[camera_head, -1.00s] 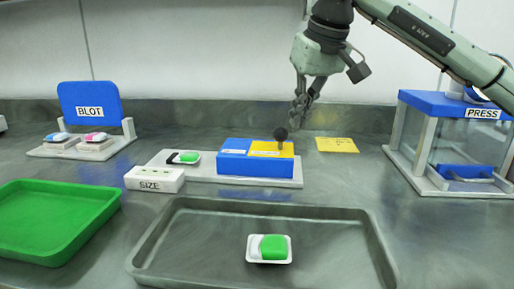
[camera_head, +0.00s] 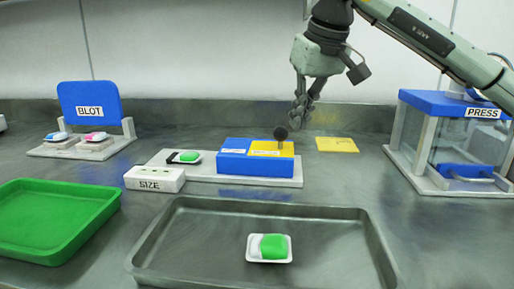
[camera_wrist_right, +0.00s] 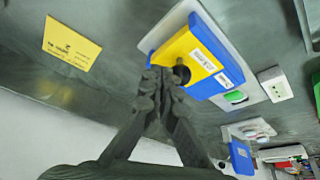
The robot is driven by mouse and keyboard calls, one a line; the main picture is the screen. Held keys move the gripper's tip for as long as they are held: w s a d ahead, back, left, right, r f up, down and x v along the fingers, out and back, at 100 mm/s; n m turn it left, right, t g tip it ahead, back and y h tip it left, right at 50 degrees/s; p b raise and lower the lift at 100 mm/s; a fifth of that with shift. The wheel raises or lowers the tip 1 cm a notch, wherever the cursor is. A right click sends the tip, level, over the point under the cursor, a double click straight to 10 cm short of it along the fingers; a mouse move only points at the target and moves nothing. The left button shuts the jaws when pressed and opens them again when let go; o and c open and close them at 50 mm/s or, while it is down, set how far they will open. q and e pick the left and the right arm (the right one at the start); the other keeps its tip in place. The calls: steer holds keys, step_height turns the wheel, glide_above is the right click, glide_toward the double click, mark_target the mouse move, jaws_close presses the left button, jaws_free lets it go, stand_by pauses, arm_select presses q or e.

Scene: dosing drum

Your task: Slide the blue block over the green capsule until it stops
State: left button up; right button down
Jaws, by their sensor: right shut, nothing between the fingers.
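The blue block (camera_head: 257,169) has a yellow right top part and an upright dark knob (camera_head: 280,134). It sits toward the right end of a white base board (camera_head: 205,177). A green capsule (camera_head: 189,157) lies in a small black-and-white holder at the board's left end, uncovered and apart from the block. My right gripper (camera_head: 295,127) is shut and empty, close beside the knob. In the right wrist view its fingertips (camera_wrist_right: 157,76) show near the knob (camera_wrist_right: 182,74); contact cannot be told. My left gripper is not in view.
A grey tray (camera_head: 150,250) in front holds a white dish with a green-and-white capsule (camera_head: 273,247). A SIZE box (camera_head: 154,179) stands front left of the board. A yellow card (camera_head: 337,145) lies right. The PRESS stand (camera_head: 445,105), BLOT stand (camera_head: 90,105) and green tray (camera_head: 50,225) stand farther out.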

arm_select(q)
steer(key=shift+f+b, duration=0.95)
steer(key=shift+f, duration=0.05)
arm_select(e)
steer(key=shift+f, duration=2.05)
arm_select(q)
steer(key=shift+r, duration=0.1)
